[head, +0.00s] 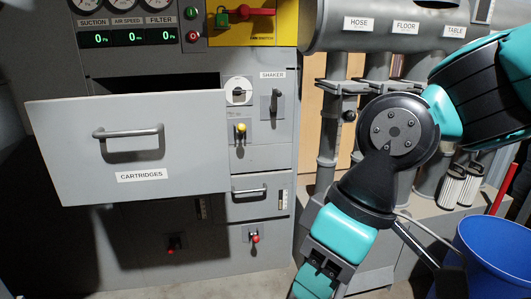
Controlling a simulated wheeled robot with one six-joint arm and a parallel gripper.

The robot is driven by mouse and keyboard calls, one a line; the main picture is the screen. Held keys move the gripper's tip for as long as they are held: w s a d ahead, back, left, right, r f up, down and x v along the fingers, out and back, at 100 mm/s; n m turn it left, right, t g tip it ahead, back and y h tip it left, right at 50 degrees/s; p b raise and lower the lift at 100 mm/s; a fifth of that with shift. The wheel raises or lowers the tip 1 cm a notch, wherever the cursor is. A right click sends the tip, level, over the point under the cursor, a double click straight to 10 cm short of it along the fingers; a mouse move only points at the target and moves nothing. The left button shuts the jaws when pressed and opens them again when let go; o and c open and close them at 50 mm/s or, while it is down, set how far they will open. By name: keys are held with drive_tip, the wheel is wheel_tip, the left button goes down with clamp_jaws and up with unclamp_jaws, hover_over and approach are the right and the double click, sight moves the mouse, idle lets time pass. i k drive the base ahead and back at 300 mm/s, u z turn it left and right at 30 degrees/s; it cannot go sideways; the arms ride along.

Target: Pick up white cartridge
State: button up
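Two white pleated cartridges stand side by side on a ledge at the right, behind my arm: the left white cartridge (453,187) and the right white cartridge (474,190). Both have dark upper ends close under my arm in the picture. My gripper (318,282) points down at the bottom edge, left of and apart from the cartridges. Its fingertips are cut off by the frame, so I cannot see whether it is open or holds anything. The drawer labelled CARTRIDGES (75,150) is pulled out; its inside is hidden behind its front.
A grey cabinet (268,150) with gauges, switches and a smaller drawer (262,196) fills the left. Pipes (328,140) labelled HOSE, FLOOR and TABLE stand behind my arm. A blue bin (497,255) and a red bar (504,188) are at the right.

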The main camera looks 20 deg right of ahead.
sight(454, 180)
drive_tip(key=z, duration=1.5)
drive_tip(key=i, duration=1.6)
drive_tip(key=z, duration=0.6)
